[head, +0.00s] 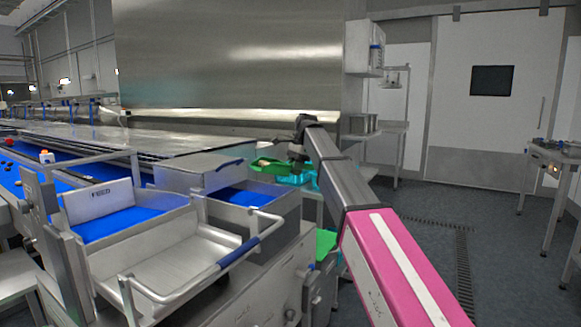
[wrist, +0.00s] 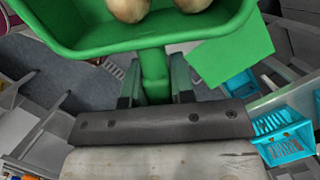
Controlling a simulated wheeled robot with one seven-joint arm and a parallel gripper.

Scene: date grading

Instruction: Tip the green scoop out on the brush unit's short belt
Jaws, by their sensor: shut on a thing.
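The green scoop (wrist: 90,45) fills the top of the wrist view, with two or more rounded tan things (wrist: 128,8) lying in it. My gripper (wrist: 156,82) is shut on its handle, and the bowl extends out ahead of the jaws. In the head view the scoop (head: 270,165) is small and partly hidden, to the right of the steel unit with a grey cover (head: 205,165). A short blue belt (head: 245,197) shows in that unit, left of and below the scoop. Whether the scoop is level cannot be told exactly.
A blue infeed (head: 120,222) with a FEED plate stands at the left, beside a steel tray with a blue-gripped handle (head: 240,252). A turquoise basket (wrist: 285,138) and a flat green piece (wrist: 230,50) show below the scoop. Open floor (head: 415,245) lies at the right.

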